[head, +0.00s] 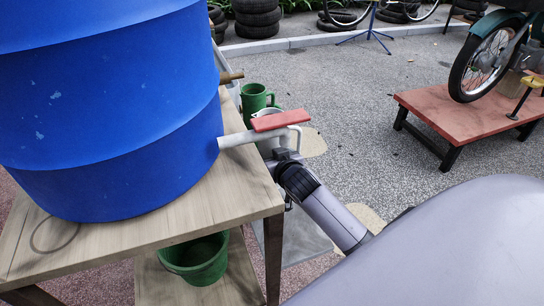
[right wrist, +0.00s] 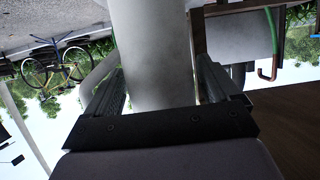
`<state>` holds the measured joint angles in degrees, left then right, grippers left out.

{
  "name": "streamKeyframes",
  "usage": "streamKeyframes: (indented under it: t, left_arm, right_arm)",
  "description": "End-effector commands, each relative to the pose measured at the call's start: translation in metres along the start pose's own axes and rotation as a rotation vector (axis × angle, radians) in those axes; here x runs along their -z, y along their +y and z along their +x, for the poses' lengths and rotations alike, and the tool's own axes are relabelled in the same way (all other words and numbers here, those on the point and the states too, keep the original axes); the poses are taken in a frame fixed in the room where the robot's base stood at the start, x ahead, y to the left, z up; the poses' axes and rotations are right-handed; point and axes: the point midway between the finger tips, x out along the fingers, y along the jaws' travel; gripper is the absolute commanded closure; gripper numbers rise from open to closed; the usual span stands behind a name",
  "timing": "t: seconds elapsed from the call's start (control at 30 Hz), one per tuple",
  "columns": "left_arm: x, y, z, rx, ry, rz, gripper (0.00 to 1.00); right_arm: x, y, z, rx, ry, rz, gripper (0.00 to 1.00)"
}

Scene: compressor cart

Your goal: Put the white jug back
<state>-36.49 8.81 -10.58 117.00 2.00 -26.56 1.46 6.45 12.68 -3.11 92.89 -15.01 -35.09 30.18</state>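The white jug (head: 297,138) is partly hidden behind the red tap handle (head: 281,120) and the pale tap pipe (head: 238,139) of the blue barrel. Its rim and curved handle show beside the tap. My right gripper (head: 285,160) reaches it from the lower right. In the right wrist view the jug's white body (right wrist: 150,50) stands between the two fingers of my right gripper (right wrist: 162,75), which lie along both its sides and look shut on it. What is in the jug cannot be seen. My left gripper is out of view.
The blue barrel (head: 110,100) fills much of the wooden table (head: 205,200). A green jug (head: 254,102) is behind the tap. A green bucket (head: 197,262) sits on the lower shelf. A red platform (head: 470,112) with a motorcycle stands at right; open gravel lies between.

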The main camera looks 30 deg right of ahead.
Motion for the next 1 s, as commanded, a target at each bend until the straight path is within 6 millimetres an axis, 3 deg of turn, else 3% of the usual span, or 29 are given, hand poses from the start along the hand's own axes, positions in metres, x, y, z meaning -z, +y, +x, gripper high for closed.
streamKeyframes:
  t: [0.47, 1.0]
  left_arm:
    - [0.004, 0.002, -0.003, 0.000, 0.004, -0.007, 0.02]
    - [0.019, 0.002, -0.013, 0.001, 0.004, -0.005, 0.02]
  right_arm:
    - [0.004, 0.000, -0.008, 0.001, -0.001, 0.000, 0.04]
    - [0.004, 0.000, -0.096, -0.001, -0.001, 0.002, 0.04]
